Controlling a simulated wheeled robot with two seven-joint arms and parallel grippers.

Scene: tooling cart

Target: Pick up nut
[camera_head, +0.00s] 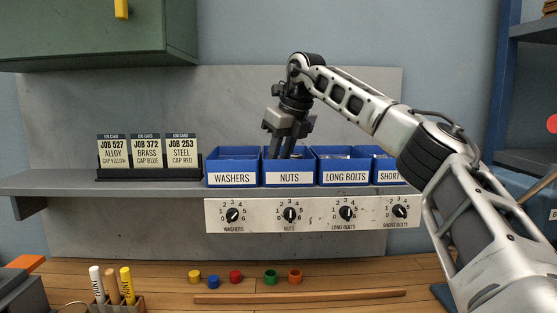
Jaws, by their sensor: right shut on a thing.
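The blue NUTS bin (290,178) stands on the grey shelf, between the WASHERS bin (232,179) and the LONG BOLTS bin (345,177). My right gripper (285,153) comes down from above, with its fingertips inside the NUTS bin and hidden by the bin's front wall. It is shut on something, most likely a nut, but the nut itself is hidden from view. My left gripper is not in view.
A SHORT BOLTS bin (388,177) is partly covered by my right arm. A dial panel (262,216) hangs under the shelf (60,183). Job cards (147,152) stand at left. Several coloured caps (235,276), a wooden strip (300,297) and a marker holder (120,303) are on the bench.

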